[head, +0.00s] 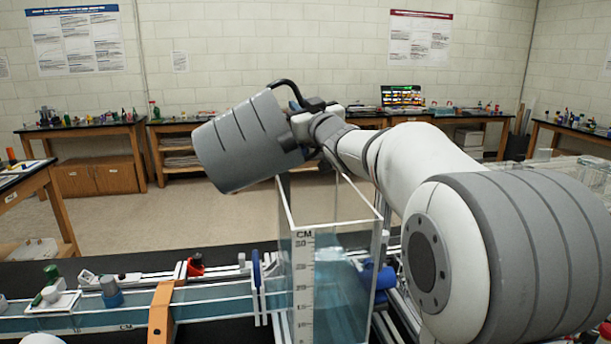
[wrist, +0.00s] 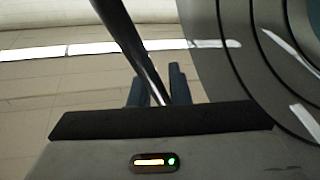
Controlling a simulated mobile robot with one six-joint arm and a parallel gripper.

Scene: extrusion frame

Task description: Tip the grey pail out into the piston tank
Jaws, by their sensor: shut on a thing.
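The grey pail (head: 240,145) is in the air in the head view, tilted far over toward the horizontal. Its wider end is at the right and a little higher than its narrower end; its inside is hidden. My gripper (head: 306,122) is at that right end, shut on the pail's dark handle (head: 290,84). The wrist view shows the handle (wrist: 136,50) running between my gripper's fingers (wrist: 152,88), with the pail's ribbed side (wrist: 258,60) at the right.
A long clear channel (head: 215,300) with an orange bracket (head: 161,312) runs left from the tank on the black bench. A blue disc (head: 256,268) and a red part (head: 195,266) sit along it.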

